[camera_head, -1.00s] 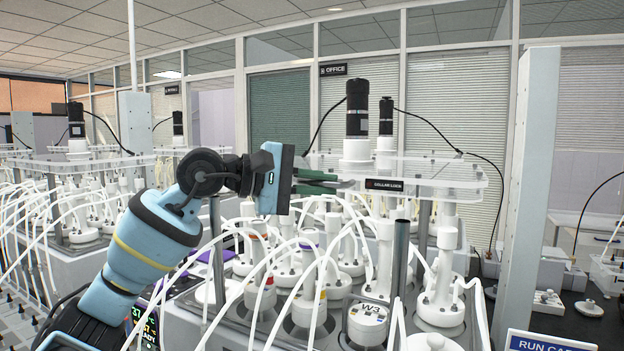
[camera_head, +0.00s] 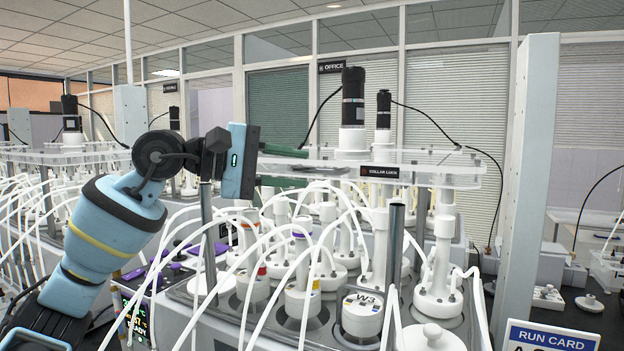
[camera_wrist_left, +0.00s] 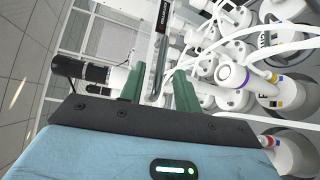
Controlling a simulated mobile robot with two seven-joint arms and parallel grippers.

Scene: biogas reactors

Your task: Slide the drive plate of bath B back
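The near bath's drive plate is a clear sheet (camera_head: 440,175) with a "COLLAR LOCK" label (camera_head: 384,171); no letter B is legible. A black motor on a white base (camera_head: 352,108) stands above it. The plate lies level over the white vessels on metal posts. My left gripper (camera_head: 298,167) is at the plate's left end, one green finger above its edge and one below. In the left wrist view the fingers (camera_wrist_left: 158,78) stand apart with the plate's edge (camera_wrist_left: 155,60) between them; gaps show on both sides. My right gripper is not in view.
White vessels with tubes crowd the bath below, one marked W3 (camera_head: 361,312). A pale column (camera_head: 527,190) and a run card (camera_head: 550,337) stand at right. More baths (camera_head: 85,160) lie at left.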

